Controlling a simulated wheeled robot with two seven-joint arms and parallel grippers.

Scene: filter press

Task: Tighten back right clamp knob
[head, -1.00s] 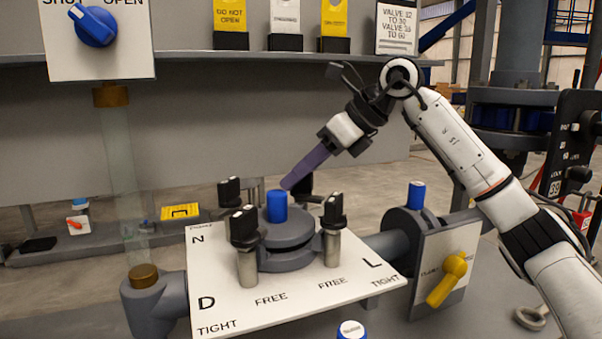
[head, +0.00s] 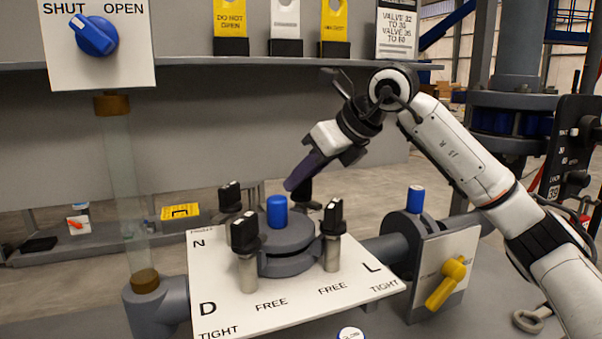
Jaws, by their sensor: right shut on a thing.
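The filter press lid (head: 288,238) is a grey round cover on a white plate marked N, D, L, FREE and TIGHT. Black clamp knobs stand around it: back left (head: 230,196), front left (head: 245,232), front right (head: 333,216) and back right (head: 306,192). The back right knob is partly hidden behind the purple fingers of my right gripper (head: 293,185). That gripper reaches down from the upper right and is shut on the back right knob; the contact itself is mostly hidden. My left gripper is out of view.
A blue cap (head: 277,211) rises from the lid, close left of my right gripper. A yellow valve handle (head: 446,283) and another blue cap (head: 415,199) stand to the right. A glass pipe (head: 123,190) is at left. A shelf with tags (head: 335,27) runs above.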

